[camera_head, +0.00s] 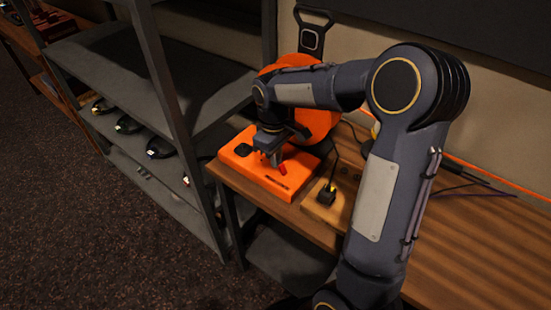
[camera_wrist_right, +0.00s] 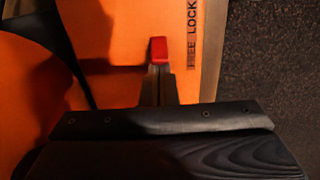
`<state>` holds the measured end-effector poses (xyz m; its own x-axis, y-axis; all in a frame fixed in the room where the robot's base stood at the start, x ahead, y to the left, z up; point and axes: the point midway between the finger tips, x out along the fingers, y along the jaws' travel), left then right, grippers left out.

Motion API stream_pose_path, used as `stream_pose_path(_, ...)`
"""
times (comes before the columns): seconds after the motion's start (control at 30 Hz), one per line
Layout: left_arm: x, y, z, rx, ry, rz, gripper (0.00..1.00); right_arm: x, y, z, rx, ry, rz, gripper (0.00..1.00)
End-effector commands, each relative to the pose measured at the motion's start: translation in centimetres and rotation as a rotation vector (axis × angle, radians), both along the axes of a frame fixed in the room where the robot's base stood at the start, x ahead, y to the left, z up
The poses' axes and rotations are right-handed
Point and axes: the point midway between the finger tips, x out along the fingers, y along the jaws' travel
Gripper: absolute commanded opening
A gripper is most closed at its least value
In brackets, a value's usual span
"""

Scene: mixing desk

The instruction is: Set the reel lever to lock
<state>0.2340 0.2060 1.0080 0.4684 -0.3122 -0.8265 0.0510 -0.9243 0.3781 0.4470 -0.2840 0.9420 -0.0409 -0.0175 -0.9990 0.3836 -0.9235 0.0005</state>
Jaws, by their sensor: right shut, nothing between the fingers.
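The orange reel base (camera_head: 238,171) sits on the near left end of the wooden desk, with the large orange reel (camera_head: 322,122) behind it. A small red lever (camera_head: 282,169) stands on the base; the right wrist view shows it too (camera_wrist_right: 158,50). My right gripper (camera_head: 273,160) points down at the lever. Its fingers (camera_wrist_right: 158,78) are shut and empty, right at the lever; whether they touch it I cannot tell. My left gripper is not in view.
A wooden block with a black plug (camera_head: 326,196) stands right of the base. A grey shelf rack (camera_head: 165,85) with several dark items is at the left, close to the desk end. Cables (camera_head: 480,180) lie at the back; the desk's right part looks clear.

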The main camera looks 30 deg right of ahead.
Motion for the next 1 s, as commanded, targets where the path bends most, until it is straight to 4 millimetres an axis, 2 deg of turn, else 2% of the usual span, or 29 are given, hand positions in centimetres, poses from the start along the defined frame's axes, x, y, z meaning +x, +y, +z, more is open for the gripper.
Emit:
stream_pose_path(0.27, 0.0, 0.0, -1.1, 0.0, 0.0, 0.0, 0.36, -0.3, -0.1, 0.0, 0.024, -0.057, -0.003, 0.0)
stream_pose_path(0.47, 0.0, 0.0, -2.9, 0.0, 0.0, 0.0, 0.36, -0.7, -0.4, 0.0, 0.061, -0.149, -0.004, 0.0)
stream_pose_path(0.67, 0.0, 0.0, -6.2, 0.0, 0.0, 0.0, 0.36, -1.4, -0.7, -0.1, 0.124, -0.306, -0.007, 0.0)
stream_pose_path(0.9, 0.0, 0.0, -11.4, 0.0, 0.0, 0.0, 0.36, -2.5, -1.2, -0.2, 0.209, -0.513, -0.006, 0.0)
stream_pose_path(0.93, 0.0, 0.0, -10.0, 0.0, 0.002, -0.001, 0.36, -2.4, -1.0, 0.8, 0.208, -0.501, -0.003, 0.0)
stream_pose_path(1.0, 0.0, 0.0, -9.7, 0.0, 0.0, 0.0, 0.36, -2.3, -1.0, 1.0, 0.206, -0.496, -0.001, 0.0)
